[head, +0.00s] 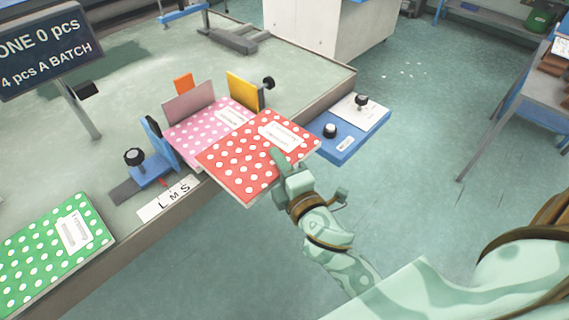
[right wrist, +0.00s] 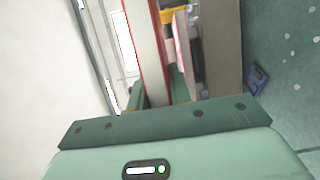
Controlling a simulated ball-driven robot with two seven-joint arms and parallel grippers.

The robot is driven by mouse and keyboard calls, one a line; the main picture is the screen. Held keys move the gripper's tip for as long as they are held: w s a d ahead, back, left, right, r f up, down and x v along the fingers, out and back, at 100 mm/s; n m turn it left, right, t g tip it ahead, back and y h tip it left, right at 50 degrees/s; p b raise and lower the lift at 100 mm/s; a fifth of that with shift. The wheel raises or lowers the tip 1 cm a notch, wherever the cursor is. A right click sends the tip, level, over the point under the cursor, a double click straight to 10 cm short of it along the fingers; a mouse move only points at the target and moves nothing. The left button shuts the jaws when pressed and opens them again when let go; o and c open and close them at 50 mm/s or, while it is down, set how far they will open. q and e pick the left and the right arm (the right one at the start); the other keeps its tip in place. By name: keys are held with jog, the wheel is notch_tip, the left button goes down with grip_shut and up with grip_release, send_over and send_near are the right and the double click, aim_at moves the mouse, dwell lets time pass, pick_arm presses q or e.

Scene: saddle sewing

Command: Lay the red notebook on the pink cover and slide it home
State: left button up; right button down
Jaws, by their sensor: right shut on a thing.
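The red notebook (head: 250,155) with white dots and a white label is held flat at the table's front edge in the head view. Its far left part overlaps the pink dotted cover (head: 190,132); whether they touch I cannot tell. My right gripper (head: 281,160) is shut on the notebook's near right edge. In the right wrist view the notebook (right wrist: 148,50) shows edge-on between the fingers of my right gripper (right wrist: 155,95). The pink cover lies against a pinkish upright plate (head: 188,103) and a yellow plate (head: 243,91). My left gripper is not in view.
A blue stop with a black knob (head: 134,157) stands left of the cover, by an L M S scale (head: 168,198). A green dotted notebook (head: 55,245) lies at the front left. A blue panel with knobs (head: 345,135) juts out at the right. A sign (head: 48,50) stands behind.

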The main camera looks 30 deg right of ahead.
aim_at(245, 142)
jog(key=w+a, duration=0.1)
jog(key=w, duration=0.2)
jog(key=w+a, duration=0.1)
jog(key=w, duration=0.2)
jog(key=w+a, duration=0.1)
jog(key=w, duration=0.2)
jog(key=shift+w+a+f+b, duration=0.3)
jog(key=shift+w+f+b, duration=0.05)
jog(key=shift+f, duration=0.05)
jog(key=shift+w+f, duration=0.1)
jog(key=shift+f, duration=0.2)
jog(key=shift+f+b, duration=0.35)
jog(key=shift+b, duration=0.2)
jog(key=shift+f, duration=0.3)
jog(key=c, duration=1.2)
grip_release()
jog(key=shift+f+b, duration=0.25)
jog(key=shift+b, duration=0.05)
